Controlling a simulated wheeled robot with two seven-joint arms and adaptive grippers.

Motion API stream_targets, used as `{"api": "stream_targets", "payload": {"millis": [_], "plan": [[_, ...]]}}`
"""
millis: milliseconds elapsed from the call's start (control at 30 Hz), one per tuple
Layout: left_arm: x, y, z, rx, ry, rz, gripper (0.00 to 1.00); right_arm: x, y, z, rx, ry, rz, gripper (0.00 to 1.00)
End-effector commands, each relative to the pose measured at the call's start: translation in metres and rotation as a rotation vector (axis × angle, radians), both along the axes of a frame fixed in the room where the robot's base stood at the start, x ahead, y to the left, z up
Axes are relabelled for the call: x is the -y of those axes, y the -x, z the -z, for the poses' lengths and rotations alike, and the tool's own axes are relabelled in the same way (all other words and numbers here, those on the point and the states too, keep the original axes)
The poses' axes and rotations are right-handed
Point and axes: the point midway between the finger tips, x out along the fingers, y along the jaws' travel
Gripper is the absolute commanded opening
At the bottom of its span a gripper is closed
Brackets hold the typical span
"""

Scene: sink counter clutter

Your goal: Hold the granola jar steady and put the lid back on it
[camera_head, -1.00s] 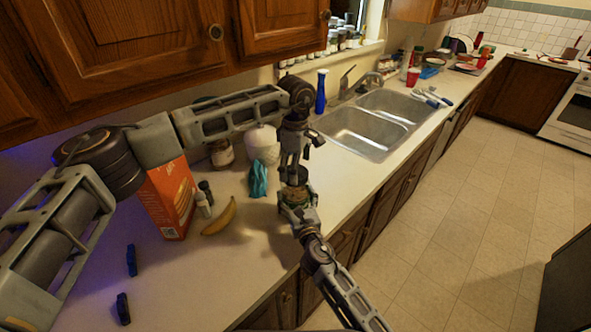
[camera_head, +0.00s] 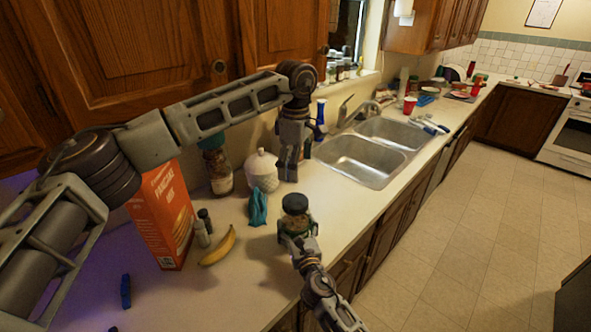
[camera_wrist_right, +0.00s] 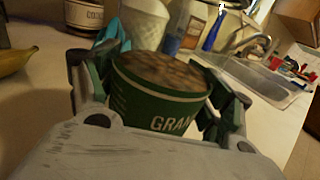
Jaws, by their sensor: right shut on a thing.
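The granola jar (camera_head: 298,227) stands near the counter's front edge, with a green label. In the right wrist view it (camera_wrist_right: 160,100) shows brown granola above the label. The lid is not clear in the wrist view. My right gripper (camera_head: 297,241) is shut around the jar's body, with a finger on each side. My left gripper (camera_head: 287,175) points down above and behind the jar, apart from the lid; its finger opening is unclear.
A teal cloth-like item (camera_head: 258,207), white canister (camera_head: 262,170), larger jar (camera_head: 219,172), banana (camera_head: 218,246) and orange pancake box (camera_head: 165,215) stand to the left. The sink (camera_head: 365,160) lies behind right. The counter's front edge runs close beside the granola jar.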

Motion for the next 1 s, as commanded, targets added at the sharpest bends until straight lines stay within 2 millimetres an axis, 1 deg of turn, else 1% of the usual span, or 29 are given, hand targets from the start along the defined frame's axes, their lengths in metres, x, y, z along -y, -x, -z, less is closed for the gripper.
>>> {"api": "stream_targets", "payload": {"millis": [167,200,333,367,767,1000], "plan": [[-0.0001,0.0000,-0.0001,0.000,0.000,0.000,0.93,0.0003,-0.0002,-0.0002,0.000,0.000,0.001,0.13],[-0.0001,0.0000,0.0000,0.000,0.000,0.000,0.93,0.0003,-0.0002,-0.0002,0.000,0.000,0.001,0.81],[-0.0002,-0.0002,0.0000,0.000,0.000,0.000,0.93,0.0003,-0.0002,-0.0002,0.000,0.000,0.001,0.98],[-0.0002,-0.0002,0.0000,0.000,0.000,-0.001,0.93,0.0003,-0.0002,-0.0002,0.000,0.000,0.001,1.00],[-0.0003,-0.0002,0.0002,0.000,-0.001,-0.001,0.93,0.0003,0.0003,0.0000,0.000,0.000,0.000,1.00],[-0.0003,-0.0002,0.0002,0.000,-0.001,-0.001,0.93,0.0027,0.0084,0.0011,-0.001,0.001,0.000,1.00]]}}
